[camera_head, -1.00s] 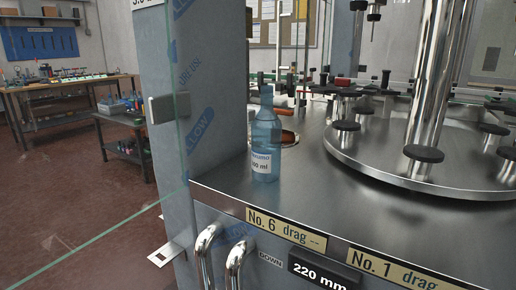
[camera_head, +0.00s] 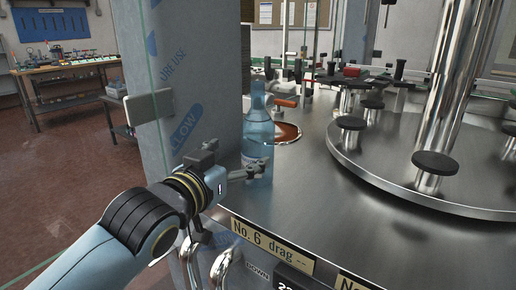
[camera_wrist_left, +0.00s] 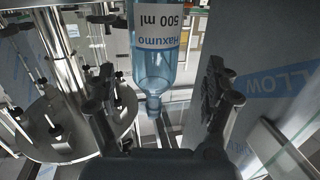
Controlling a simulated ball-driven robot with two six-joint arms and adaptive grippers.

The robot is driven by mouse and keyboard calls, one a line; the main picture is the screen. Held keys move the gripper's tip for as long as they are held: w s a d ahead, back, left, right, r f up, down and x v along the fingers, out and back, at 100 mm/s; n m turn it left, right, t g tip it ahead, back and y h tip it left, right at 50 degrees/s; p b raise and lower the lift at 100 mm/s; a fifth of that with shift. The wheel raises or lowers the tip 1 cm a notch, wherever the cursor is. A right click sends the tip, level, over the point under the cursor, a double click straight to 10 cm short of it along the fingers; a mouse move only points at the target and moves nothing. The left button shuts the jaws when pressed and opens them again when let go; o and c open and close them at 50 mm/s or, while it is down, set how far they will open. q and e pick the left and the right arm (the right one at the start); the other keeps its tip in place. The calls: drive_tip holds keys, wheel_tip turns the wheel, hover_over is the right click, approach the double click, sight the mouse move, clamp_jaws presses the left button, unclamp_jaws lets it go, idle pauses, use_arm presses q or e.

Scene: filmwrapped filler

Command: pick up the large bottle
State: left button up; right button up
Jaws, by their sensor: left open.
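The large bottle (camera_head: 258,132) is clear blue with a white label and stands upright on the steel machine top, near its left edge by the film-covered post. My left gripper (camera_head: 250,172) is in front of the bottle's lower part and covers some of the label in the head view. In the wrist view its two dark fingers (camera_wrist_left: 160,88) are spread apart, with the bottle showing between them. I cannot tell whether they touch it. My right gripper is not in view.
The wrapped post (camera_head: 190,70) rises just left of the bottle. A round steel turntable (camera_head: 430,185) with several black-topped posts stands to the right. An orange-brown round dish or recess (camera_head: 287,132) lies behind the bottle. The front of the steel top (camera_head: 330,210) is bare.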

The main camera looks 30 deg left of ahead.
sight(249, 142)
use_arm(q)
drive_tip(key=shift+w+d+r+t, duration=0.2)
drive_tip(key=shift+w+r+t, duration=0.3)
drive_tip(key=shift+w+r, duration=0.4)
drive_tip(key=shift+h, duration=0.3)
drive_tip(key=w, duration=0.4)
drive_tip(key=shift+a+f+p, duration=0.1)
drive_tip(key=shift+f+p, duration=0.05)
drive_tip(key=shift+p, duration=0.25)
drive_tip(key=w+p, duration=0.1)
drive_tip(key=w, duration=0.4)
drive_tip(key=shift+w, duration=0.4)
drive_tip(key=shift+c, duration=0.2)
drive_tip(key=c, duration=1.1)
drive_tip(key=shift+c, duration=1)
